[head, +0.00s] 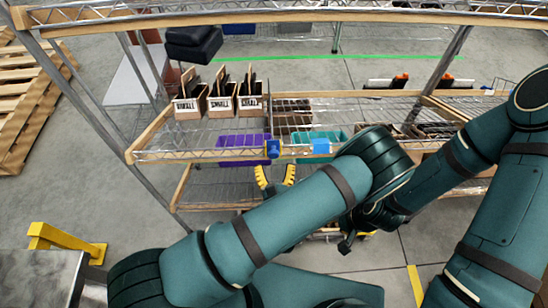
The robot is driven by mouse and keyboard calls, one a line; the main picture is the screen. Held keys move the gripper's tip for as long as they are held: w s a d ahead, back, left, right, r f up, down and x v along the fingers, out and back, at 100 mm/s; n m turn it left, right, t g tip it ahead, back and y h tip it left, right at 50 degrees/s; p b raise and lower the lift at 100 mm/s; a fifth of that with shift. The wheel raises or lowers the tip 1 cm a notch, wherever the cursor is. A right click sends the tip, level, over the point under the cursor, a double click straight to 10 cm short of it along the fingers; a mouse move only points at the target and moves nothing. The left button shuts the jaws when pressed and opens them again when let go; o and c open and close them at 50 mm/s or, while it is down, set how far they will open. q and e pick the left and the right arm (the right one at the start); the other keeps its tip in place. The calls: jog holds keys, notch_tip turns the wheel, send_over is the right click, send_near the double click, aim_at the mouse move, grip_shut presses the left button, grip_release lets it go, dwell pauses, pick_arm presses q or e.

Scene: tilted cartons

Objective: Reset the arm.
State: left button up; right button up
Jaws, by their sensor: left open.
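My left gripper (275,174) shows just past my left arm, in front of the wire shelf rack (200,143). Its two yellow fingers point up and stand apart, with nothing seen between them. The rest of its body is hidden behind my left arm. My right arm comes in from the right and folds toward the middle. A dark part with a bit of yellow at its end, apparently my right gripper (356,238), is mostly covered, so its jaws cannot be made out.
Several cartons with black lettering, among them one at the left (189,105), stand on the rack's middle shelf. A purple bin (232,155) and a teal bin (308,139) sit at its front. A yellow barrier (65,243) and metal table (38,277) are at lower left.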

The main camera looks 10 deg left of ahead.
pick_arm(q)
jog(key=shift+v, duration=0.9)
